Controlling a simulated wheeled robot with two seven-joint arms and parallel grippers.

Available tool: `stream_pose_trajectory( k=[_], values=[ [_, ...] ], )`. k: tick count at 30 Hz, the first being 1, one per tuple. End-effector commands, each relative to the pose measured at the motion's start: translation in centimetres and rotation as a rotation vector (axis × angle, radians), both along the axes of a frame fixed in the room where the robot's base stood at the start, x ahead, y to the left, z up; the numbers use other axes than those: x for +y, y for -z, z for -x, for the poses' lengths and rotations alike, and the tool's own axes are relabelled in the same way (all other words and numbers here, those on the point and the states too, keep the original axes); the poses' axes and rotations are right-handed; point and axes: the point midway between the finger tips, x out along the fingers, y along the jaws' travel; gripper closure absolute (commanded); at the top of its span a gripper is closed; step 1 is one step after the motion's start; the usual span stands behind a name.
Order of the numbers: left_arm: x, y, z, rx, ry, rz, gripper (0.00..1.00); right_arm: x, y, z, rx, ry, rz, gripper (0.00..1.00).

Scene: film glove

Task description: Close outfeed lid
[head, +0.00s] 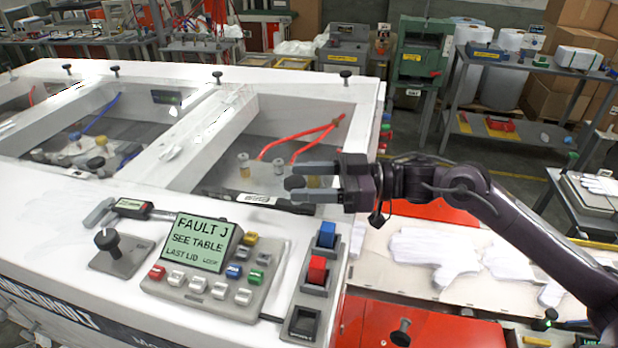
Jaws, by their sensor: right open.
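A white machine (150,180) fills the left and middle, its top framed into openings with black knobs along the back rim. The right opening (290,120) shows red hoses and brass fittings; the middle one (100,125) shows a blue hose. I cannot tell which part is the outfeed lid. My right gripper (298,182) reaches in from the right, open and empty, its fingers pointing left above the front edge of the right opening. The grey control box (215,255) on the front has a green screen reading "FAULT J SEE TABLE LAST LID". My left gripper is not in view.
Blue and red rocker switches (318,270) stand right of the control box. A black knob on a plate (118,250) and a caliper-like tool (130,207) lie left. White gloves (432,250) lie on a pale surface at right, beside red panels (430,325). Benches stand behind.

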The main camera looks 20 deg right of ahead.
Motion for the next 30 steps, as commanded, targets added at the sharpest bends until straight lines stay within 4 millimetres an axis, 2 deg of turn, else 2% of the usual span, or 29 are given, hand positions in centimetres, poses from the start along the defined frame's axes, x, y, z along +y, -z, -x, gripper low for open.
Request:
stream_pose_trajectory(
  k=[2, 14, 20, 30],
  values=[
    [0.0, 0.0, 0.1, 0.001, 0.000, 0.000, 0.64, 0.0, 0.0, 0.0, 0.000, 0.000, 0.000, 0.46],
    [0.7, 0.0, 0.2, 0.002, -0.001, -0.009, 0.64, 0.0, 0.0, 0.0, 0.001, 0.000, 0.000, 0.98],
    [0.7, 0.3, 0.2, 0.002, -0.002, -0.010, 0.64, 0.0, 0.4, 0.0, 0.000, -0.001, -0.004, 1.00],
    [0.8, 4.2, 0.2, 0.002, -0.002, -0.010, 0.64, 0.0, 4.5, 0.0, -0.053, -0.002, -0.084, 1.00]
  ],
)
